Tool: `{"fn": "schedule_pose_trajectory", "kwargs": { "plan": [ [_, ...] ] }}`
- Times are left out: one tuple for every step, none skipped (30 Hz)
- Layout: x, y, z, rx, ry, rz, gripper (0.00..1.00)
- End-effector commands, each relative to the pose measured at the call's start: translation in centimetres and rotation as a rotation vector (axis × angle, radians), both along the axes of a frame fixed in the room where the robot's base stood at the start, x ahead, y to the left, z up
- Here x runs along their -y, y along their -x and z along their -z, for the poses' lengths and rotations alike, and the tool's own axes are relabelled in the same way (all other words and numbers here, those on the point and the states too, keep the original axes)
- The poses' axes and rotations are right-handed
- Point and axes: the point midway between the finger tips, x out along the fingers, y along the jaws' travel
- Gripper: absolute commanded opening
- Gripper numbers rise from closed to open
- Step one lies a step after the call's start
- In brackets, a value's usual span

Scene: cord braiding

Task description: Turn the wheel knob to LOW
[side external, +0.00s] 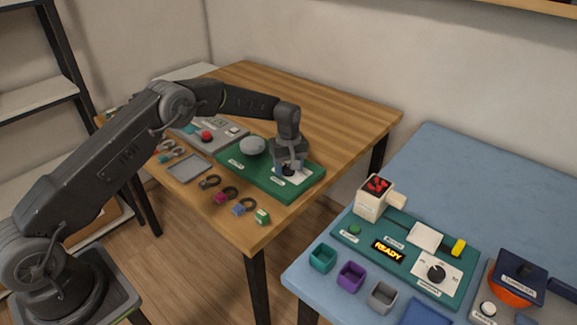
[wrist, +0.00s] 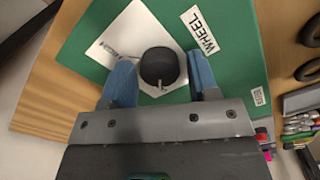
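The wheel knob (wrist: 162,66) is a round dark knob on a white dial plate (wrist: 130,30), beside a label reading WHEEL (wrist: 202,30). A small pale mark shows at the knob's edge on my gripper's side. Lettering on the plate is only partly visible, and I cannot make out LOW. My gripper (wrist: 160,60) is open, with one blue finger on each side of the knob and visible gaps between. In the side external view my gripper (side external: 289,166) points down over the white plate (side external: 298,177) on the green board (side external: 236,172), mostly hiding the knob.
A grey dome (side external: 252,145) stands on the green board left of my gripper. A grey panel with a red button (side external: 207,136) lies further left. Rings and small coloured blocks line the wooden table's (side external: 330,113) front edge. A separate blue table (side external: 440,180) holds another knob panel.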

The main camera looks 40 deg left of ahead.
Motion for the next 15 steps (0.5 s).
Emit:
{"fn": "schedule_pose_trajectory", "kwargs": {
  "plan": [
    [0.00,-0.01,-0.03,0.000,0.000,0.000,0.50],
    [0.00,-0.01,-0.03,0.000,0.000,0.000,0.47],
    [0.00,0.00,-0.03,0.000,0.000,0.000,0.43],
    [0.00,0.00,-0.04,0.000,0.000,0.000,0.40],
    [0.00,0.00,-0.04,0.000,0.000,0.000,0.37],
    [0.00,0.00,-0.04,0.000,0.000,0.000,0.34],
    [0.00,0.00,-0.04,0.000,0.000,0.000,0.31],
    [0.00,0.00,-0.04,0.000,0.000,0.000,0.28],
    [0.00,0.00,-0.05,0.000,0.000,0.000,0.24],
    [-0.01,0.00,-0.05,0.000,0.000,0.000,0.21],
    [0.00,0.00,-0.05,0.000,0.000,0.000,0.18],
    [0.00,0.00,-0.05,0.000,0.000,0.000,0.16],
    [0.00,0.00,-0.05,0.000,0.000,0.000,0.16],
    [0.00,0.01,-0.05,0.000,0.000,0.001,0.16],
    [-0.01,0.00,-0.05,0.000,0.000,0.003,0.16]
  ]
}}
